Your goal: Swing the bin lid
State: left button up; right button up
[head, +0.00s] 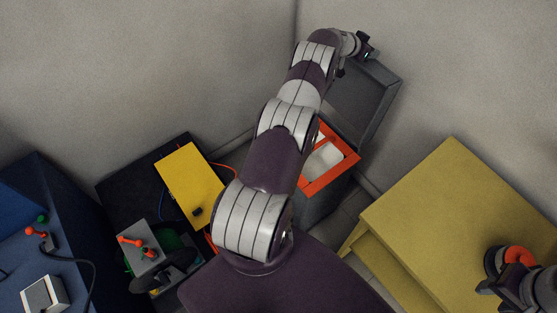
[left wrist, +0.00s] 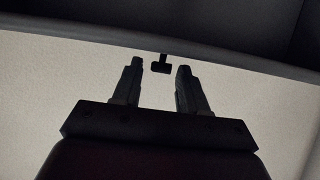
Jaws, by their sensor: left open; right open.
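The bin (head: 344,173) is grey with an orange rim and a white lining inside. It stands in the corner, partly hidden behind my left arm. Its grey lid (head: 362,100) is raised, tilted up near the wall. My left gripper (head: 368,50) is at the lid's upper edge, at its left corner; I cannot tell if it touches. A dark edge, likely the lid (left wrist: 215,55), crosses above the fingertips. My right gripper (head: 495,290) is open at the lower right, far from the bin.
A yellow table (head: 440,205) stands right of the bin, below my right gripper. At left are a dark box with a yellow panel (head: 190,180), a grey block with a red lever (head: 140,250) and a blue unit (head: 60,220). Walls close in behind the bin.

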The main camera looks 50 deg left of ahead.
pick_arm(q)
jog(key=shift+w+f+b, duration=0.4)
jog(key=shift+f+b, duration=0.2)
jog(key=shift+f, duration=0.1)
jog(key=shift+w+r, duration=0.15)
jog(key=shift+r, duration=0.1)
jog(key=shift+c, duration=0.6)
jog(key=shift+r, duration=0.1)
jog(key=c, duration=0.6)
jog(key=shift+o, duration=0.2)
pick_arm(e)
notch_tip(320, 180, down, 2)
jog(key=shift+f, duration=0.1)
